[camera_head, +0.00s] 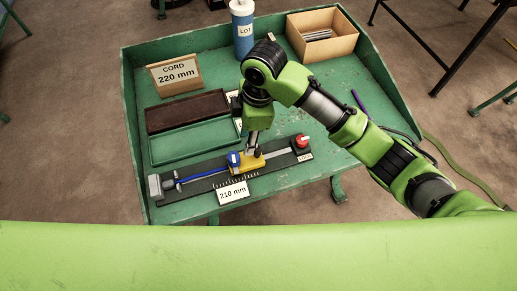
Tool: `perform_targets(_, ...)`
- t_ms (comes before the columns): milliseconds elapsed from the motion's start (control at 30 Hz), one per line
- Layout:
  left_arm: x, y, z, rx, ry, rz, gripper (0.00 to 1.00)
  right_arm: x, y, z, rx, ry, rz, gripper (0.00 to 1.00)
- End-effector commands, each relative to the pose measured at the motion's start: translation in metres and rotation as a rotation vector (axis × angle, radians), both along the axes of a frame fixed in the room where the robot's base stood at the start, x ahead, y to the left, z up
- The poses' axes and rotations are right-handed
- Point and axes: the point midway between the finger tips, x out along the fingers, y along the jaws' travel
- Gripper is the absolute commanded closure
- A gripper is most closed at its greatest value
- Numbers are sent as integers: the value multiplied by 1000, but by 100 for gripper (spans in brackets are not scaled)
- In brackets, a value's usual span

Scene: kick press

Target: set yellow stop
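The yellow stop (241,167) sits on the rail of a dark fixture (212,178) near the front of the green bench. A blue part (233,159) stands at its left side. My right gripper (252,151) points down at the right part of the yellow stop. Its fingertips are at or just above the stop; contact and finger opening are too small to tell. A scale with a "210 mm" label (233,193) lies in front of the stop. A card (175,73) reads "CORD 220 mm". My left gripper is out of view.
A red knob (302,141) is at the fixture's right end, a grey block (155,187) at its left end. Behind are a brown tray (187,111), a green tray (193,142), a blue "LOT" container (243,39) and a cardboard box (322,34). The bench has raised rims.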

Motion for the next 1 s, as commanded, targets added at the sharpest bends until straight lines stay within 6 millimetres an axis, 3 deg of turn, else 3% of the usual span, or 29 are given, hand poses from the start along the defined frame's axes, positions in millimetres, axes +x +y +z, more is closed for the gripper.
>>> perform_targets(200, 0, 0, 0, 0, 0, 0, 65, 19, -20, 28, -130, -10, 142, 66)
perform_targets(367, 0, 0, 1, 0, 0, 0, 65, 21, -24, 28, -152, -5, 165, 66)
perform_targets(567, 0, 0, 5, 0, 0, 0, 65, 19, -24, -1, -152, -3, 162, 66)
perform_targets(1000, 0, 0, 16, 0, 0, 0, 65, 20, -23, -87, -150, -7, 162, 66)
